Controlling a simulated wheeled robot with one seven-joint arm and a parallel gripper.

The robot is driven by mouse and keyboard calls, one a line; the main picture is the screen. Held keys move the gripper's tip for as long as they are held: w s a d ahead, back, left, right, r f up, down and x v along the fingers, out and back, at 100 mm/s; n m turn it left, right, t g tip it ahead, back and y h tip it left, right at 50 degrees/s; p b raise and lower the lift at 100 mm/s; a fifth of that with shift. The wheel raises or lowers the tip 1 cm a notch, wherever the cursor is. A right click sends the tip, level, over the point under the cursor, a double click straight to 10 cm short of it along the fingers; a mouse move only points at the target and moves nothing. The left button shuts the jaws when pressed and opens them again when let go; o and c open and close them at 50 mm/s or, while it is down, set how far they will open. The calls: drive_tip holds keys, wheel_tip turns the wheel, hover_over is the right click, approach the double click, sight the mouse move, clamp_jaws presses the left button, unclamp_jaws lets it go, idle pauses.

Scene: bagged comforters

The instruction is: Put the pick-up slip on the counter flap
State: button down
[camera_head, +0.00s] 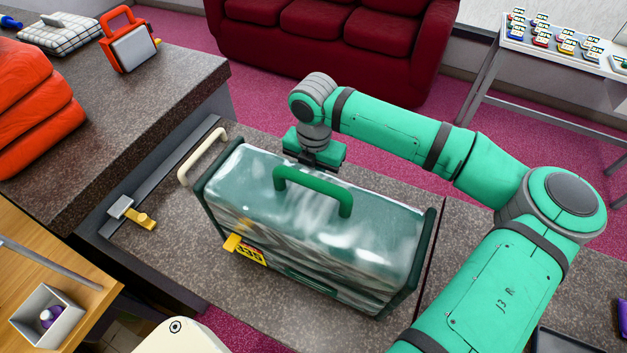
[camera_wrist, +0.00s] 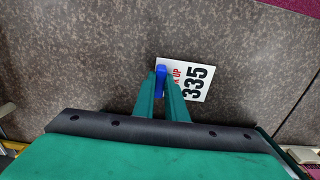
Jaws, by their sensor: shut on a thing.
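In the head view my gripper (camera_head: 318,160) is low behind the bagged comforter (camera_head: 320,215), which hides the fingertips and slip. The flap also shows there (camera_head: 180,255), bearing the bag.
The clear bag has a green handle and a yellow 335 tag (camera_head: 250,254). A cream handle (camera_head: 203,157) and a brass latch (camera_head: 140,217) are at the flap's left end. Orange folded comforters (camera_head: 35,110) lie on the left counter. Bare flap shows around the slip.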

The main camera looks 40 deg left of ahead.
drive_tip(key=shift+f, duration=0.45)
drive_tip(key=shift+s+f, duration=0.1)
drive_tip(key=c, duration=1.7)
unclamp_jaws()
drive_tip(key=shift+a, duration=0.1)
drive_tip(key=shift+o, duration=0.6)
drive_tip(key=o, duration=0.5)
